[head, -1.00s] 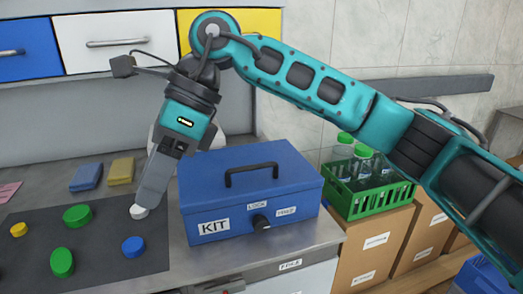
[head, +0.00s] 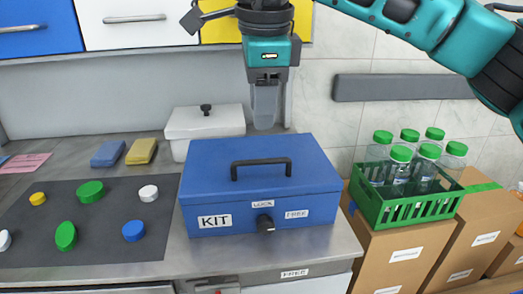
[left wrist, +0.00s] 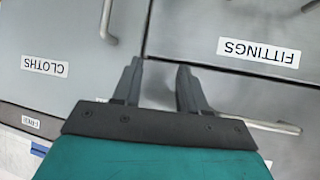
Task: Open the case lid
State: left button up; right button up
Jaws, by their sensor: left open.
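The blue case (head: 255,180), labelled KIT, stands on the grey counter with its lid (head: 215,170) shut. A black handle (head: 261,162) is on top of the lid. A dark knob (head: 265,223) is on the front, with a LOCK label above it and a FREE label to its right; its exact setting is too small to tell. My right gripper (head: 265,122) hangs fingers down above and behind the case's lid, apart from it. My left gripper (left wrist: 160,66) is open and empty in the left wrist view, in front of drawer fronts.
A dark mat (head: 105,250) with several coloured caps lies left of the case. A white lidded box (head: 205,122) stands behind it, with two sponges (head: 108,153) nearby. A green crate (head: 410,212) of bottles sits on cardboard boxes at right. Cabinets hang above.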

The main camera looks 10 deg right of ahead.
aim_at(260, 162)
jog(key=f, duration=0.3)
jog(key=w+f, duration=0.1)
jog(key=f, duration=0.5)
jog(key=shift+w+b, duration=0.4)
jog(key=shift+c, duration=0.4)
grip_shut()
